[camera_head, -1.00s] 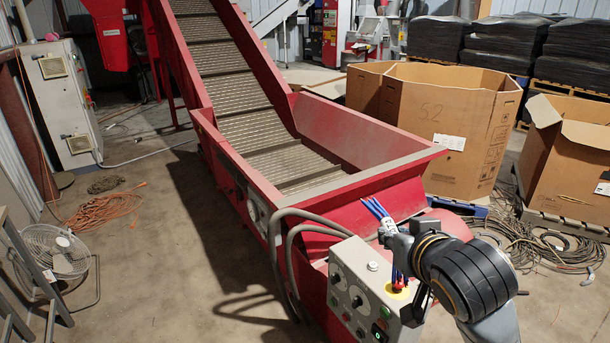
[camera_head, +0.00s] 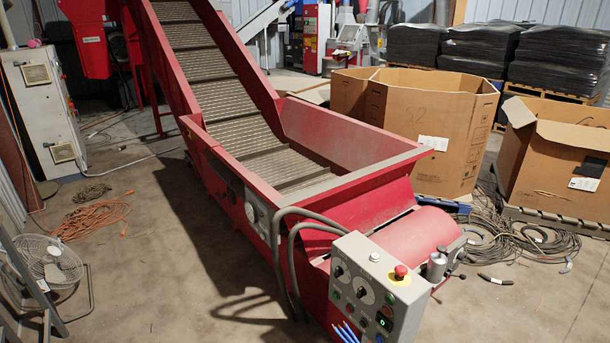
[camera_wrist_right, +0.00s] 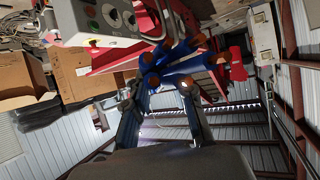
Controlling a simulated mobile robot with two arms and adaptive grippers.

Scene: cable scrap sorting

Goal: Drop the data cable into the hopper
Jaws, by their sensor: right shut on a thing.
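The data cable is a bundle of blue strands with copper-coloured ends. It shows in the right wrist view (camera_wrist_right: 178,72), and its blue tips show at the bottom edge of the head view (camera_head: 346,332), low in front of the control box. My right gripper (camera_wrist_right: 163,100) is shut on the cable, with strands sticking out past its fingers. The hopper (camera_head: 330,132) is a red open trough at the foot of a slatted conveyor, beyond the control box and apart from the cable. My left gripper is in neither view.
A grey control box (camera_head: 375,285) with a red stop button and hoses stands at the hopper's near end. Cardboard boxes (camera_head: 430,115) stand right of the hopper. Loose cables (camera_head: 520,240) lie on the floor at right. A fan (camera_head: 50,262) stands at left.

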